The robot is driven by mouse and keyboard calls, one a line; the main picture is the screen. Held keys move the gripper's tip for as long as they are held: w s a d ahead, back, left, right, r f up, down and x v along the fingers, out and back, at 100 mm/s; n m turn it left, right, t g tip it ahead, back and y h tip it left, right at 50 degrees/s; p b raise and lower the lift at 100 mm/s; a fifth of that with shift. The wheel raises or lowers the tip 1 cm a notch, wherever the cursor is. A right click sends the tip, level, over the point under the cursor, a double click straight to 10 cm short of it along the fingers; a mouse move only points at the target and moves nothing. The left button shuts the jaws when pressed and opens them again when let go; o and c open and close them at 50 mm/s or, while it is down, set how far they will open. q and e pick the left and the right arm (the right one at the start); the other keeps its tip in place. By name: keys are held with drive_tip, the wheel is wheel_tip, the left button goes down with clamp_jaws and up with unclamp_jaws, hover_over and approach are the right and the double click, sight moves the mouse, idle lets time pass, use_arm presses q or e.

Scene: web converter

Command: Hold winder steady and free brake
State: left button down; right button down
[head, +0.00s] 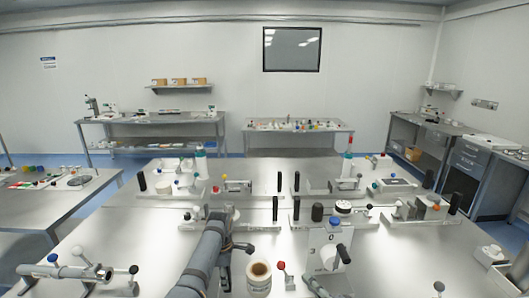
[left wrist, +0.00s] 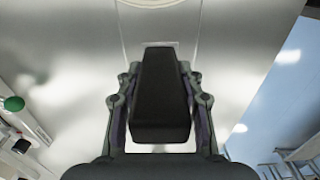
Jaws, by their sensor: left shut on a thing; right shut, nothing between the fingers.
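My left arm (head: 205,255) reaches over the steel table from the bottom of the head view. In the left wrist view, my left gripper (left wrist: 160,110) is shut on a black tapered block (left wrist: 161,75), with one finger on each side of it. The full shape of this block is not clear. In the head view, a white machine (head: 328,260) marked "0" has a blue knob (head: 334,221) on top and a black handle (head: 343,254). A small lever with a red ball (head: 281,265) stands to its left. I cannot tell which part is the brake. My right gripper is not in view.
A white roll with a brown core (head: 259,273) stands between my left arm and the red-ball lever. Several fixtures with upright black handles (head: 297,208) line the back. A blue-ball fixture (head: 65,272) lies at front left. Bare steel (head: 400,260) lies right of the machine.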

use_arm(q)
drive_tip(key=shift+s+f, duration=0.2)
drive_tip(key=c, duration=1.3)
unclamp_jaws()
drive_tip(key=o, duration=0.5)
drive_tip(key=shift+w+a+r, duration=0.1)
drive_tip(key=shift+w+r, duration=0.05)
drive_tip(key=shift+o, duration=0.2)
wheel_tip(320, 180, up, 12)
drive_tip(key=shift+r, duration=0.1)
